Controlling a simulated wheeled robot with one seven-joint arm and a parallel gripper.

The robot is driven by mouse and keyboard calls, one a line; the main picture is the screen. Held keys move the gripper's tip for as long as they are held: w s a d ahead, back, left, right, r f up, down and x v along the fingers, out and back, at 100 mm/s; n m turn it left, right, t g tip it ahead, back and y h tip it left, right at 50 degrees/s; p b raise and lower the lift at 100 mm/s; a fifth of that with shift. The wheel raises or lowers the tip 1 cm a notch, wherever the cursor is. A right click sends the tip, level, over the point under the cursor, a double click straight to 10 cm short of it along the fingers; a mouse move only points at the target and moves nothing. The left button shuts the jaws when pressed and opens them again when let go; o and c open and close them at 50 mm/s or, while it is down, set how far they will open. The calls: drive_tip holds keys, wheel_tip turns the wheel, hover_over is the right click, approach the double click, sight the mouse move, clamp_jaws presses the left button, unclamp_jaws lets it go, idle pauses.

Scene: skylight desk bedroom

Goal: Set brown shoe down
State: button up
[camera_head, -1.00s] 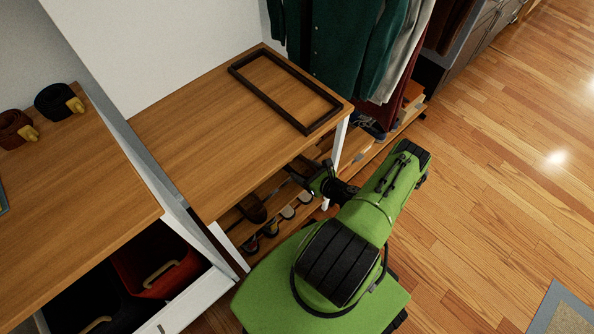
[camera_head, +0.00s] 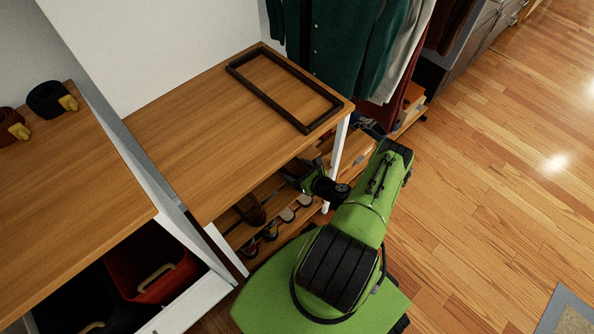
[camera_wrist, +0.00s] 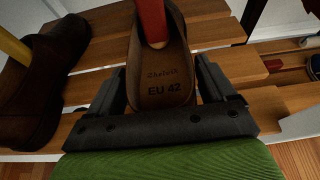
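The brown shoe (camera_wrist: 162,85) has "EU 42" printed on its insole and a red piece in its opening. In the wrist view it lies between the fingers of my gripper (camera_wrist: 160,95), which meet its heel sides with no clear gap. The shoe is over the wooden slats; I cannot tell if it touches them. In the head view my gripper (camera_head: 292,172) reaches under the bench top, which hides the held shoe. Another dark brown shoe (camera_wrist: 45,85), with a yellow piece in it, is on the slats to the left.
The slatted rack (camera_wrist: 215,32) is under the wooden bench (camera_head: 215,130), with several other shoes on it. A white leg (camera_head: 338,160) stands right of my gripper. A dark frame (camera_head: 262,90) lies on top. Clothes (camera_head: 330,50) hang behind.

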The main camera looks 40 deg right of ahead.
drive_tip(key=shift+o, duration=0.7)
drive_tip(key=p+v, duration=0.4)
drive_tip(key=v, duration=0.8)
